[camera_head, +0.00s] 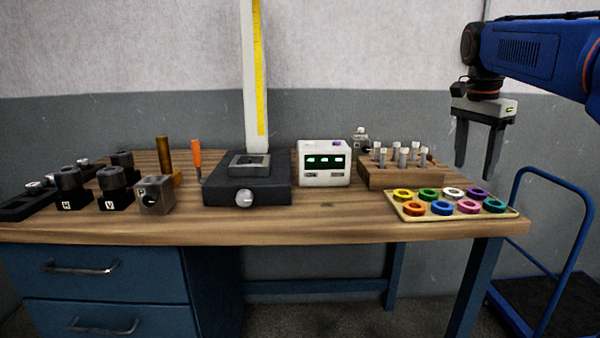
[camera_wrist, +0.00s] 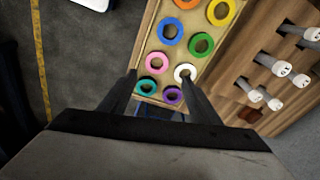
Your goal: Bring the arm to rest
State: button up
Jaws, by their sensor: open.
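My arm reaches in from the right edge in the head view, with its blue link high up. My gripper (camera_head: 476,172) hangs from it with the fingers pointing down, above the right end of the bench. The two fingers are apart and nothing shows between them. In the wrist view my gripper (camera_wrist: 158,85) shows its two dark fingers spread, with the tray of colored rings beyond them. The gripper appears apart from the tray and the bench.
The wooden bench (camera_head: 330,220) holds a ring tray (camera_head: 402,216), a wooden pin rack (camera_head: 375,178), a white display unit (camera_head: 323,178), a dark gauge base (camera_head: 262,192), and several black blocks at left. A blue cart rail (camera_head: 548,172) stands at right.

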jog(key=s+a+f+n+t, duration=0.1)
jog(key=s+a+f+n, duration=0.2)
jog(key=s+f+n, duration=0.2)
jog(key=s+a+f+n+t+y, duration=0.1)
jog(key=s+a+f+n, duration=0.3)
jog(key=s+f, duration=0.8)
jog(key=s+a+f+n+t, duration=0.2)
jog(key=s+a+f+n, duration=0.2)
jog(key=s+f, duration=0.5)
jog(key=shift+f+n, duration=0.65)
jog(key=shift+n, duration=0.25)
jog(key=shift+o, duration=0.5)
jog(key=shift+a, duration=0.1)
